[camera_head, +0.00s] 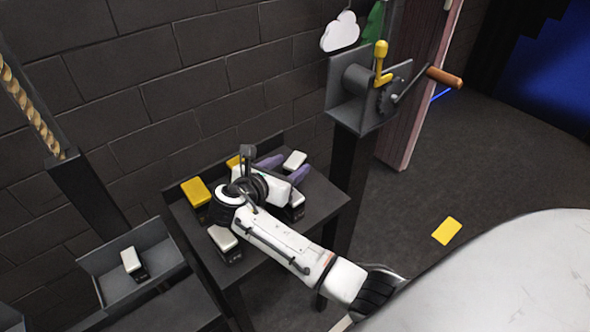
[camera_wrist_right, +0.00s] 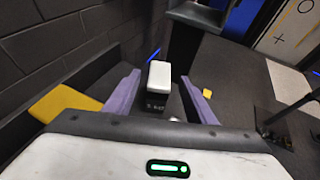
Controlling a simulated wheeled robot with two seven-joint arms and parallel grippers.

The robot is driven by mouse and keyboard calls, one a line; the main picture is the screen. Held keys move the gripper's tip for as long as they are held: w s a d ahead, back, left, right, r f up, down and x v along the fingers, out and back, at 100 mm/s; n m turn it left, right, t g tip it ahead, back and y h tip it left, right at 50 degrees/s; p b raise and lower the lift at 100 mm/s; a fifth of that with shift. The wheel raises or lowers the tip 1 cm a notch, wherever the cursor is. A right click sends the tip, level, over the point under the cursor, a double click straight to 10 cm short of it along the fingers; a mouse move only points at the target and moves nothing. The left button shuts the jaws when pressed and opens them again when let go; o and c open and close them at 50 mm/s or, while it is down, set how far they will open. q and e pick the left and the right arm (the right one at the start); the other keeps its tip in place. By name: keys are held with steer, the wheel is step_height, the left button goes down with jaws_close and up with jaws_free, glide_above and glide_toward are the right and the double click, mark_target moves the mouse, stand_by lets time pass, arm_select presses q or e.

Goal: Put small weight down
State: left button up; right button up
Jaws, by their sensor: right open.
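A small weight with a white top and dark body (camera_head: 294,160) stands upright on the dark table near its back edge. It also shows in the right wrist view (camera_wrist_right: 159,76), with a small label too blurred to read. My right gripper (camera_head: 290,165) is open, with purple fingers on either side of this weight. In the right wrist view, gaps show between the weight and both fingers, so it looks ungripped. My left gripper is not in view.
The table (camera_head: 328,202) also bears yellow-topped blocks (camera_head: 196,191) and white-topped blocks (camera_head: 222,238), some partly hidden by my arm. A grey tray (camera_head: 163,262) at left holds another white-topped block (camera_head: 130,262). A crank mechanism (camera_head: 378,85) stands on a post at the back right.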

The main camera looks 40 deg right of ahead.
steer(key=shift+w+d+f, duration=0.2)
steer(key=shift+w+d, duration=0.05)
steer(key=shift+d, duration=0.1)
jaws_close()
steer(key=shift+w+r, duration=0.1)
steer(key=shift+r, duration=0.1)
